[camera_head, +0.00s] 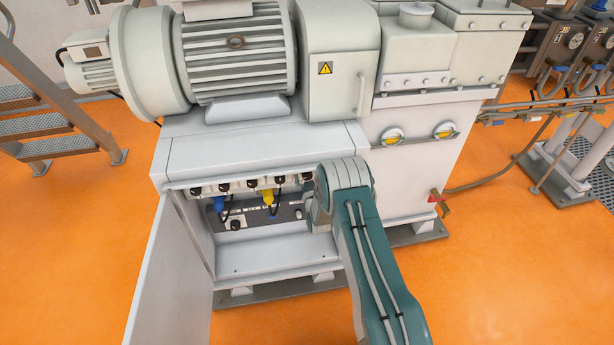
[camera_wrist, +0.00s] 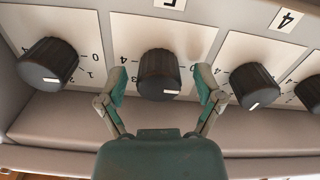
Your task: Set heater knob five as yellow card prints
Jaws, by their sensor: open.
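In the wrist view a row of black knobs sits on white dial plates. The middle knob (camera_wrist: 160,74) stands between the fingers of my open gripper (camera_wrist: 161,88), with a finger on each side; I cannot tell if either touches. A 4 shows on the dial left of the middle knob. In the head view my arm hides my gripper. I cannot make out a yellow card in either view.
The left knob (camera_wrist: 48,64) and right knob (camera_wrist: 254,85) stand close beside my fingers. In the head view the open cabinet (camera_head: 270,262) holds a blue plug (camera_head: 219,204) and a yellow plug (camera_head: 267,197) below the knobs. Its door (camera_head: 160,262) hangs open at left.

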